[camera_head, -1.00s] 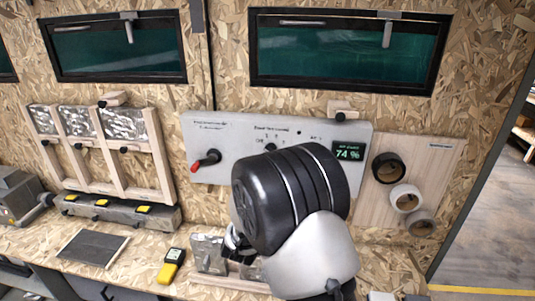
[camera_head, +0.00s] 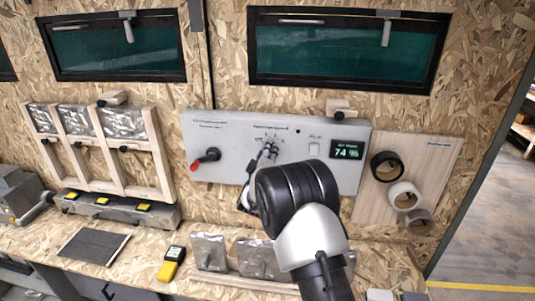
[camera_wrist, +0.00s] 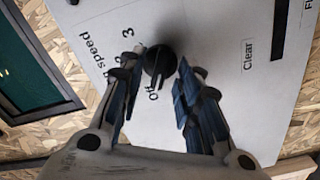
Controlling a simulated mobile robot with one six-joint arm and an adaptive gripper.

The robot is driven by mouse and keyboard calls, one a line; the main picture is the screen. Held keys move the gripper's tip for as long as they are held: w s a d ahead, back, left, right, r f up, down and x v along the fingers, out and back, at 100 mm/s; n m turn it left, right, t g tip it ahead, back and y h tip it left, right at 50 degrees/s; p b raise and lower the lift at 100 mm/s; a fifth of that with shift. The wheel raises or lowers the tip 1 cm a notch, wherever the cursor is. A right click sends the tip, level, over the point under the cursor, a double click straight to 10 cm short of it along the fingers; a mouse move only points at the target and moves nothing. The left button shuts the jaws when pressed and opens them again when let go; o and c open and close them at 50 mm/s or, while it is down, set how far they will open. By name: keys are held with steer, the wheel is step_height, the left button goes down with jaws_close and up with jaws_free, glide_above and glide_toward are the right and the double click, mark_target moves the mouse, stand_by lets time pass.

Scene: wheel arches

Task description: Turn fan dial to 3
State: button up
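The black fan dial (camera_wrist: 160,60) sits on the light grey control panel (camera_wrist: 215,50), with "3", a partly covered "2" and "Off" printed around it in the wrist view. I cannot tell which mark its pointer faces. My gripper (camera_wrist: 158,68) is open, with one blue-padded finger on each side of the dial and gaps visible beside the knob.
A red-handled black knob (camera_head: 207,157) is left on the panel. A display (camera_head: 347,149) reads 74 %, with a pale button (camera_head: 314,149) beside it. Tape rolls (camera_head: 387,165) hang at right. A yellow meter (camera_head: 171,264) and foil-like packs (camera_head: 209,251) occupy the bench below.

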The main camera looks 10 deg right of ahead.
steer(key=shift+c, duration=0.4)
jaws_close()
steer(key=shift+m+b, duration=0.3)
steer(key=shift+b, duration=0.1)
steer(key=m+b, duration=0.6)
steer(key=m, duration=0.1)
steer(key=m+b, duration=0.7)
steer(key=m, duration=0.1)
steer(key=m+b, duration=0.7)
steer(key=m, duration=0.1)
steer(key=shift+s+d, duration=0.15)
steer(key=shift+d, duration=0.15)
steer(key=shift+m, duration=0.3)
